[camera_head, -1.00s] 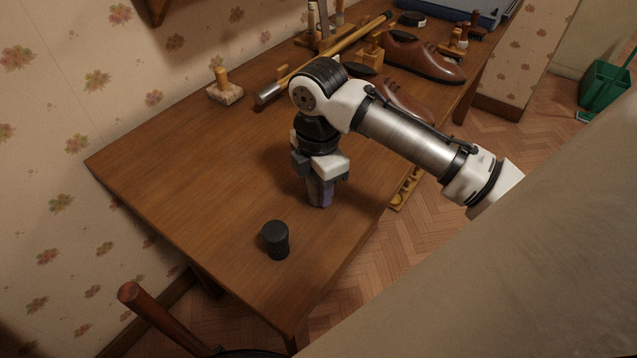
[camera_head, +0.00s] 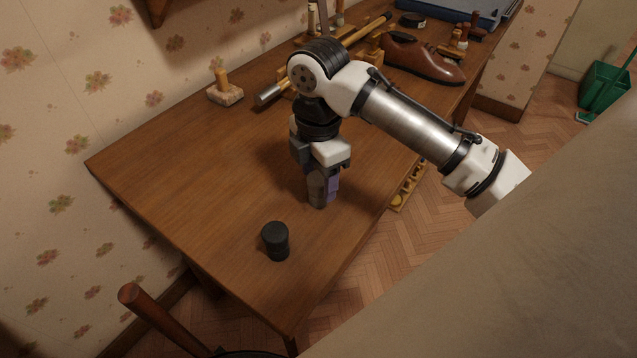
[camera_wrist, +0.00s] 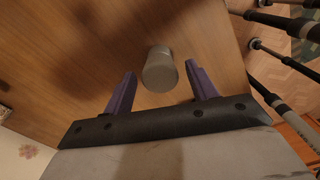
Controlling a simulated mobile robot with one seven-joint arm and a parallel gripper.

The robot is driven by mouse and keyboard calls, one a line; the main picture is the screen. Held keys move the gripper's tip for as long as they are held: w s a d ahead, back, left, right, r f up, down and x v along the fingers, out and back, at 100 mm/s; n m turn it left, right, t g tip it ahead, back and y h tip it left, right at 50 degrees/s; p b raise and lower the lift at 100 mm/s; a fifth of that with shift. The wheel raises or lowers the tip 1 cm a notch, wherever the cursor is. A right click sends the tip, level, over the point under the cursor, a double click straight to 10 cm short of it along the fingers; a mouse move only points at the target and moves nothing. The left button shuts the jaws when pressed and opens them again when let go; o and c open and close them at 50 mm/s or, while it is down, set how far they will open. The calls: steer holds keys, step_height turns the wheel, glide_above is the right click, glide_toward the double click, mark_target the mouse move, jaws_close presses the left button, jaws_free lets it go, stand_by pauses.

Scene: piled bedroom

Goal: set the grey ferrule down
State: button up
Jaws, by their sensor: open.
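The grey ferrule (camera_wrist: 159,74) is a plain grey cylinder. In the wrist view it lies between the two purple fingers, with a gap on each side. In the head view the ferrule (camera_head: 316,189) appears upright on the brown table (camera_head: 190,165), near its front right edge. My gripper (camera_head: 323,193) points down around it, and its jaws are open. One purple finger shows just right of the ferrule; the other is hidden in the head view. The ferrule's upper end is partly hidden by the gripper.
A black cylinder (camera_head: 275,241) stands on the table in front of my gripper. The table's left part is clear.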

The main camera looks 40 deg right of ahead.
mark_target(319, 178)
step_height(319, 178, up, 9)
steer(key=shift+r, duration=0.1)
stand_by(0.4)
